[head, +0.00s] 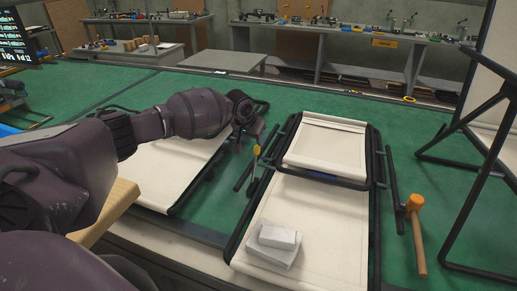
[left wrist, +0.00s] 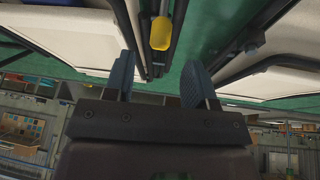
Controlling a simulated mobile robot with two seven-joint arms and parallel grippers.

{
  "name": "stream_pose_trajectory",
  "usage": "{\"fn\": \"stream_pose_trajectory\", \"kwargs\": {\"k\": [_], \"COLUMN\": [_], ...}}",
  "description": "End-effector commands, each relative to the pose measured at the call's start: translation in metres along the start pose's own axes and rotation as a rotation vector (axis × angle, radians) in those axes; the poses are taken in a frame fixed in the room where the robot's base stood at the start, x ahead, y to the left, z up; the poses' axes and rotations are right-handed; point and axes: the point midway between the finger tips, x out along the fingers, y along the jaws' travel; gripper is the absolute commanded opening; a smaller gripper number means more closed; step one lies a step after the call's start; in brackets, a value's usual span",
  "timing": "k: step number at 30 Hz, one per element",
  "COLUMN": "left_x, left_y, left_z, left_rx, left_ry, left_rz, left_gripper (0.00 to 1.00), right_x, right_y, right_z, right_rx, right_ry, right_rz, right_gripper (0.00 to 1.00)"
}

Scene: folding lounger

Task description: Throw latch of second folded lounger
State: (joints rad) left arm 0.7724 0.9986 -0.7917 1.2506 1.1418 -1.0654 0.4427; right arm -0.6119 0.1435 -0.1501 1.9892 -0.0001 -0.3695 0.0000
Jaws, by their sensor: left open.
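A folded lounger (head: 330,215) with cream fabric and a black frame lies on the green table, right of centre. Another cream lounger (head: 165,175) lies to its left, partly behind my left arm. A yellow-tipped latch lever (head: 256,154) stands along the left side of the right-of-centre lounger. The yellow tip also shows in the left wrist view (left wrist: 160,34), ahead of my fingers and laterally between them. My left gripper (head: 249,128) is open and just above the lever, with no contact visible. In the left wrist view its fingers (left wrist: 157,82) are spread. My right gripper is out of view.
A grey-white block stack (head: 277,242) rests on the lounger's lower fabric. An orange mallet (head: 416,230) lies right of it. A black-framed stand (head: 485,160) rises at far right. Green table is clear behind the loungers. Workbenches (head: 345,35) line the back.

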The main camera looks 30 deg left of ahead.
Motion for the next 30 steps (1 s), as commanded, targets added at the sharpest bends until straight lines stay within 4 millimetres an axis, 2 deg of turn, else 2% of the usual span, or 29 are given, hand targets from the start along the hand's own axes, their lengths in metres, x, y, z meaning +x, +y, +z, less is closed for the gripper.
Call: {"fn": "stream_pose_trajectory", "kwargs": {"k": [3, 9, 15, 23, 24, 26, 30], "left_x": [0.023, 0.048, 0.058, 0.059, 0.059, 0.059, 0.059], "left_y": [0.000, 0.000, 0.000, 0.000, 0.000, 0.000, 0.000], "left_z": [0.001, 0.000, 0.000, 0.000, 0.000, 0.000, 0.000], "left_rx": [-0.001, 0.000, 0.002, 0.002, 0.002, 0.002, 0.002], "left_ry": [-0.002, 0.000, 0.001, 0.002, 0.002, 0.002, 0.002], "left_rz": [0.000, 0.001, -0.001, 0.000, 0.000, 0.000, 0.000], "left_gripper": [0.51, 0.51, 0.51, 0.51, 0.49, 0.40, 0.19], "right_x": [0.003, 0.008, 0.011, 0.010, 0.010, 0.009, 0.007], "right_y": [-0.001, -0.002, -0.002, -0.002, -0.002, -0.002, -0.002], "right_z": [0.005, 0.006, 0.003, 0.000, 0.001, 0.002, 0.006], "right_rx": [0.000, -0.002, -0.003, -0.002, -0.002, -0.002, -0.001], "right_ry": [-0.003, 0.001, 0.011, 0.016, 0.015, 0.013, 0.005], "right_rz": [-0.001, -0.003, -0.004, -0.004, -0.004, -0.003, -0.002], "right_gripper": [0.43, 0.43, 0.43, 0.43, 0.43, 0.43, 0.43]}}
